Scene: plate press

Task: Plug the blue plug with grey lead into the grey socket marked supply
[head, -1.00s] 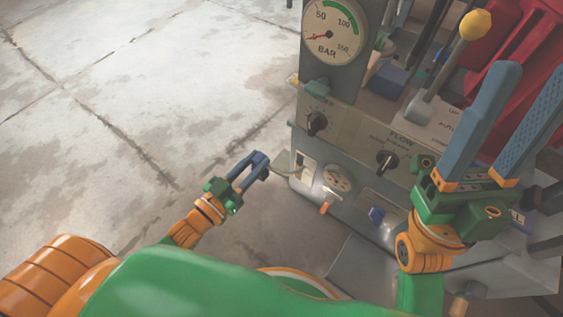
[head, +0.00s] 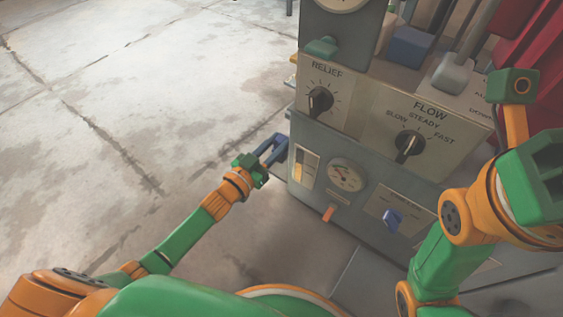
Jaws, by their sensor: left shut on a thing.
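My left gripper (head: 274,152) is at the left edge of the machine's lower front, with its blue fingers shut. In the earlier picture a grey lead ran from between these fingers towards the machine. The blue plug is hard to tell from the dark blue fingers here, and its lead is hidden now. I cannot make out a grey socket marked supply in this view. My right arm reaches in at the right, and its fingertips are out of the picture.
Open concrete floor (head: 130,90) lies to the left.

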